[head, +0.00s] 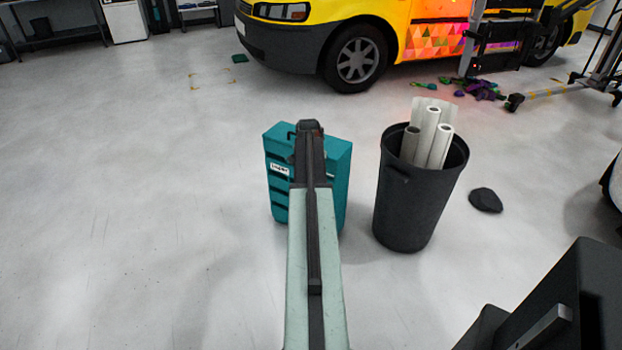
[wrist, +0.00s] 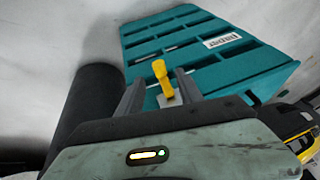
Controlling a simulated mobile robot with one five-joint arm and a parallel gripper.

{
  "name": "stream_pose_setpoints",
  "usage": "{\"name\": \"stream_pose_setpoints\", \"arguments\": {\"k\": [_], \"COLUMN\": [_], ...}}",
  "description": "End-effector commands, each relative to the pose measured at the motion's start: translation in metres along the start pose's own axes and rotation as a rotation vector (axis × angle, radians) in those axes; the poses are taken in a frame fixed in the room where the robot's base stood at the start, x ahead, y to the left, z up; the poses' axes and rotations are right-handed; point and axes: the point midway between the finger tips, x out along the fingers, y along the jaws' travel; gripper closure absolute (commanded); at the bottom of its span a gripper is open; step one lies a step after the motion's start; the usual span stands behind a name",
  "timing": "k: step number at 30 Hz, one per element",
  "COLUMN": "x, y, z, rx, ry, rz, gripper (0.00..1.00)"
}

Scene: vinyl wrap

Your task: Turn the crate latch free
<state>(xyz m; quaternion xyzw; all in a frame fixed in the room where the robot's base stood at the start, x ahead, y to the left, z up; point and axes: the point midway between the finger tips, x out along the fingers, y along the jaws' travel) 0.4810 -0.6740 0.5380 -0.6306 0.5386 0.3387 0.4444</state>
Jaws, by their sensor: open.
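A teal slatted crate (head: 341,180) with a white label stands on the floor beyond my arm in the head view. It also fills the upper right of the wrist view (wrist: 185,37). A yellow latch (wrist: 160,73) on a small pale plate shows against the crate in the wrist view; in the head view my arm hides it. My gripper (wrist: 159,80) is open, with one grey finger on each side of the latch. I cannot tell whether either finger touches it. In the head view my gripper (head: 309,128) is over the crate's top front and partly hidden by my arm.
A black bin (head: 405,210) holding several white rolls (head: 430,137) stands close to the crate's right. A dark lump (head: 485,200) lies right of the bin. A yellow van (head: 345,35) stands behind, with scraps on the floor (head: 480,91). The floor at left is clear.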

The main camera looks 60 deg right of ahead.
Motion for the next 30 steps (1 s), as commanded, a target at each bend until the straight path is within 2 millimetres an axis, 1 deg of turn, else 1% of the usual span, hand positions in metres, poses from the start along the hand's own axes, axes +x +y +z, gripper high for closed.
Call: {"name": "stream_pose_setpoints", "arguments": {"k": [1,6,9,16,17,18,20,21,23,24,26,30], "x": [0.018,0.048,0.055,0.053,0.053,0.053,0.052,0.052,0.052,0.05,0.052,0.053], "y": [0.001,0.001,0.0,-0.001,-0.001,-0.001,-0.001,-0.001,-0.001,0.0,-0.001,-0.001], "z": [0.002,0.003,0.002,0.001,0.001,0.001,0.001,0.001,0.001,0.007,0.004,0.003], "rx": [0.0,-0.001,-0.001,-0.002,-0.002,-0.002,-0.002,-0.002,-0.002,-0.003,-0.002,0.004], "ry": [0.0,0.0,-0.001,-0.001,-0.001,-0.001,-0.001,-0.001,-0.001,0.0,-0.001,-0.002], "rz": [0.0,0.0,0.0,-0.001,-0.001,-0.001,-0.001,-0.001,-0.001,-0.001,-0.002,-0.017], "gripper": [0.57,0.57,0.57,0.57,0.59,0.71,0.87,0.98,1.0,1.0,1.0,1.0]}}
